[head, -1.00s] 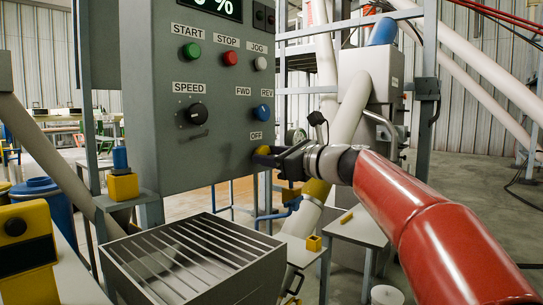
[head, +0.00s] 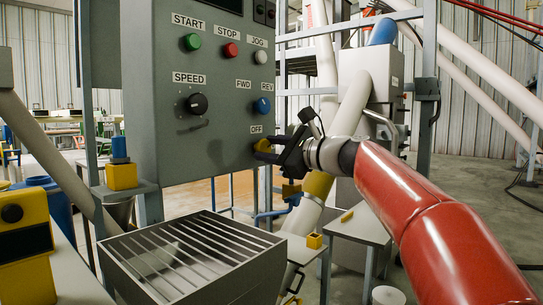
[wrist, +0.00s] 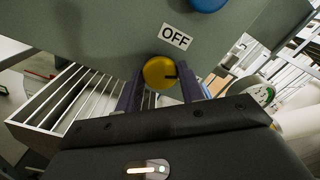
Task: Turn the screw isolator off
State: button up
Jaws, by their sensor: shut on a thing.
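The screw isolator is a round yellow knob (head: 263,146) low on the right side of the grey control panel (head: 222,95), just below an OFF label (head: 256,129). In the wrist view the knob (wrist: 159,72) shows face-on with a small dark mark at its right side, and the OFF label (wrist: 175,37) looks tilted. My gripper (head: 270,152) reaches the knob from the right, rolled at a slant. Its two dark fingers (wrist: 160,88) are shut on the knob, one on either side. The fingers partly hide the knob in the head view.
Above the knob sit a blue FWD/REV selector (head: 262,107), a black speed dial (head: 196,103) and green, red and white buttons. A slatted metal hopper (head: 190,262) stands below the panel. A white pipe with a yellow section (head: 317,187) runs behind my gripper.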

jog(key=n+b, duration=0.1)
jog(key=n, duration=0.1)
jog(key=n+b, duration=0.1)
jog(key=n, duration=0.2)
jog(key=n+b, duration=0.1)
jog(key=n, duration=0.1)
jog(key=shift+f+b, duration=0.25)
jog(key=shift+b, duration=0.15)
jog(key=n+b, duration=0.2)
jog(key=n, duration=0.4)
jog(key=shift+n+b, duration=0.3)
jog(key=o, duration=1)
jog(key=shift+r, duration=0.1)
jog(key=shift+c, duration=0.2)
jog(key=b+v, duration=0.1)
jog(key=v, duration=0.6)
jog(key=shift+s+d+b, duration=0.25)
jog(key=shift+d+b, duration=0.05)
jog(key=shift+b, duration=0.1)
